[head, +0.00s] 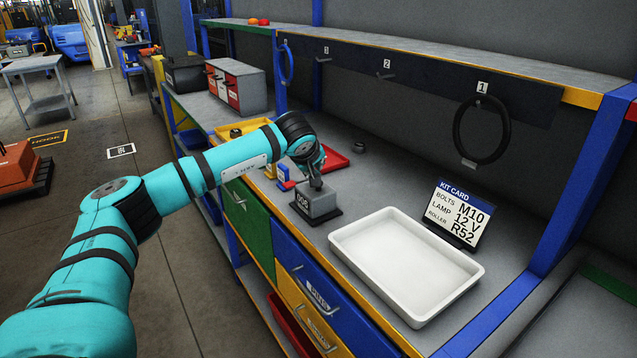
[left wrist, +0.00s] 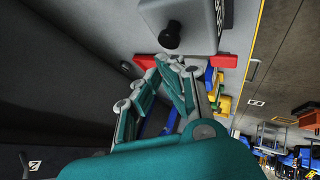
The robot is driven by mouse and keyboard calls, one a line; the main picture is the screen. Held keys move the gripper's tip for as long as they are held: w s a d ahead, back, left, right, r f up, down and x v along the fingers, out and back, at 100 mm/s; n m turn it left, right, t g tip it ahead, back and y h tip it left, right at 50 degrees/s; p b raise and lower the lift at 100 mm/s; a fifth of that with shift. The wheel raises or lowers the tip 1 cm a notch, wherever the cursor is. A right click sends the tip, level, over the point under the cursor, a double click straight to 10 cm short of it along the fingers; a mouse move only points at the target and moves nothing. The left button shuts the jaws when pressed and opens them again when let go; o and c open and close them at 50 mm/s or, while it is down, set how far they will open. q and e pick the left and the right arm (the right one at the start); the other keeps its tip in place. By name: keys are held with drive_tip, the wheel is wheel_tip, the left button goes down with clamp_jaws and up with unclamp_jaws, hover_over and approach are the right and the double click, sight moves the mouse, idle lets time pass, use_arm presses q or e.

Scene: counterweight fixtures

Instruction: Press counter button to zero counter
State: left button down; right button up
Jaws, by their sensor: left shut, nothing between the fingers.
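The counter (head: 318,204) is a small grey box on a dark base, near the bench's front edge. Its front display shows digits too small to read surely. In the left wrist view the counter's grey housing (left wrist: 200,18) is at the top, with a round black button (left wrist: 170,38) on it. My left gripper (head: 315,184) is shut and empty, pointing down at the counter's top and hiding the button in the head view. In the left wrist view its fingertips (left wrist: 178,64) are just below the button in the picture; I cannot tell whether they touch. My right gripper is not in view.
A white tray (head: 362,272) stands right of the counter, with a kit card (head: 460,214) behind it. A red tray (head: 336,160) and small blue blocks (head: 284,178) lie behind-left. A black ring (head: 456,130) hangs on hook 1. Bench surface between is bare.

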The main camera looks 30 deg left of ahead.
use_arm(q)
drive_tip(key=shift+f, duration=0.15)
idle(0.7)
drive_tip(key=shift+f+b, duration=0.3)
drive_tip(key=shift+b, duration=0.05)
drive_tip(key=shift+f+b, duration=0.65)
drive_tip(key=shift+f, duration=0.3)
idle(0.8)
drive_tip(key=shift+r, duration=0.1)
drive_tip(key=shift+r+p, duration=0.95)
drive_tip(key=shift+r, duration=0.3)
drive_tip(key=shift+r+p, duration=1.75)
drive_tip(key=shift+r, duration=0.85)
drive_tip(key=shift+f, duration=0.15)
